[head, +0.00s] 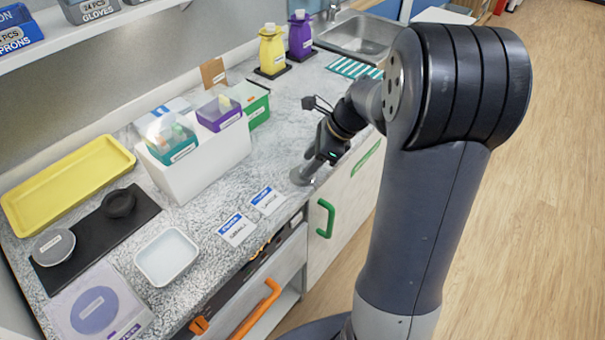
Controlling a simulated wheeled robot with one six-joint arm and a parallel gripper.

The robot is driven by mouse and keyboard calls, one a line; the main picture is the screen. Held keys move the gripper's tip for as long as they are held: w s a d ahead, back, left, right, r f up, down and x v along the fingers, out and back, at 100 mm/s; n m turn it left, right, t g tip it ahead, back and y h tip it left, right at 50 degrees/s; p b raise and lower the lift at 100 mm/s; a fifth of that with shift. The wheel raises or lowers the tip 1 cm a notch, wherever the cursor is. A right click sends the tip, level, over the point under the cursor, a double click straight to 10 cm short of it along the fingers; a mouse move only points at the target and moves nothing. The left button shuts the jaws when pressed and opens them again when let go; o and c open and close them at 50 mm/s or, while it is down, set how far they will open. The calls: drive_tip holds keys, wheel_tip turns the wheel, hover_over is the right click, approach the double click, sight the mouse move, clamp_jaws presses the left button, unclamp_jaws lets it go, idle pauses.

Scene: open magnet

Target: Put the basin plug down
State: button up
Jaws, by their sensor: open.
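A round grey metal disc (301,177), which looks like the basin plug, lies on the speckled countertop (275,170) near its front edge. My gripper (312,166) points down just above and beside this disc. Its jaws are open. The arm and gripper body hide part of the area around the fingertips, and I cannot tell whether a finger still touches the disc.
Two labelled cards (237,229) lie left of the disc. A white box (201,168) with small bins stands behind. A white dish (167,257), dark mat (140,216) and yellow tray (70,185) are further left. A sink (361,36) is at the back.

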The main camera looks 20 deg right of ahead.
drive_tip(key=shift+x, duration=1.35)
drive_tip(key=shift+c, duration=0.4)
clamp_jaws()
